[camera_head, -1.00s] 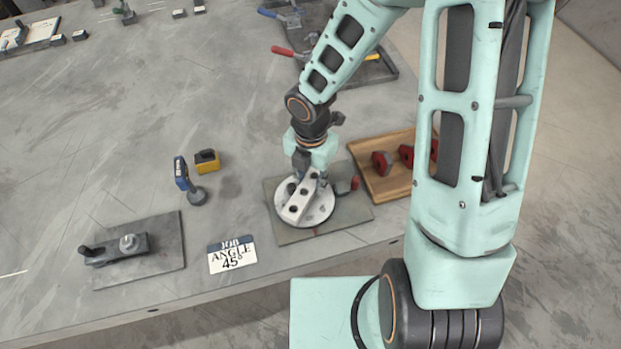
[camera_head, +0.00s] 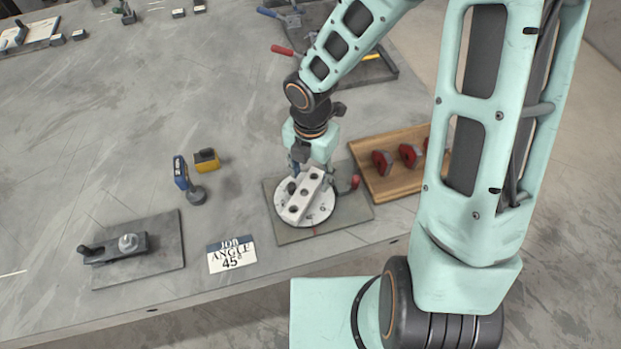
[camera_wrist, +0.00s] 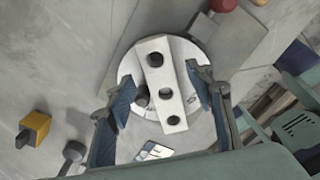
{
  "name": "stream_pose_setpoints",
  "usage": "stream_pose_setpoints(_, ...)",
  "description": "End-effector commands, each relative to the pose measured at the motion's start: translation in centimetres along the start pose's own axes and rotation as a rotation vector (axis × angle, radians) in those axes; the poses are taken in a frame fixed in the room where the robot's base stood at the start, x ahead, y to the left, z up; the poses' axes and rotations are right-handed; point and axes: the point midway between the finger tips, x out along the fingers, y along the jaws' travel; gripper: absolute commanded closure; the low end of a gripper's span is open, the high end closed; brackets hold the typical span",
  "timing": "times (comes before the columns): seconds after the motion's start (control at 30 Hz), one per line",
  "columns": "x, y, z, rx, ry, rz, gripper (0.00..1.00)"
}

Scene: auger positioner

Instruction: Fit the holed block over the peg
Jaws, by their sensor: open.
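The holed block (camera_head: 302,206) is a pale grey bar with three holes in a row. It lies across the round white disc (camera_head: 323,213), and it also shows in the wrist view (camera_wrist: 159,76). My gripper (camera_head: 312,173) is open; in the wrist view its fingers (camera_wrist: 162,95) stand on either side of the block, apart from it. A short dark post (camera_wrist: 141,99), perhaps the peg, stands at the block's left edge in the wrist view. It also shows left of the block in the head view (camera_head: 291,188). Whether anything fills a hole is unclear.
A red-knobbed handle (camera_head: 354,182) sits right of the disc. A wooden tray (camera_head: 392,189) with red-and-black parts stands farther right.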

Motion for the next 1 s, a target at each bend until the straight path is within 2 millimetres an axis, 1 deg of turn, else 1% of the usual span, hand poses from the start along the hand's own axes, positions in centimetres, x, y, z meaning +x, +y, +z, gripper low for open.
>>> stream_pose_setpoints(0.03, -1.2, 0.1, 0.3, 0.006, -0.006, 0.004, 0.51)
stream_pose_setpoints(0.2, -4.6, 0.0, 0.2, 0.005, -0.006, 0.004, 0.51)
stream_pose_setpoints(0.3, -6.4, 0.0, 0.2, 0.004, -0.006, 0.003, 0.51)
stream_pose_setpoints(0.4, -7.7, 0.1, 0.2, 0.002, -0.006, 0.003, 0.51)
stream_pose_setpoints(0.6, -9.0, 0.0, 0.1, 0.002, -0.002, 0.002, 0.51)
stream_pose_setpoints(1.0, -9.1, 0.1, 0.0, 0.000, -0.001, 0.001, 0.51)
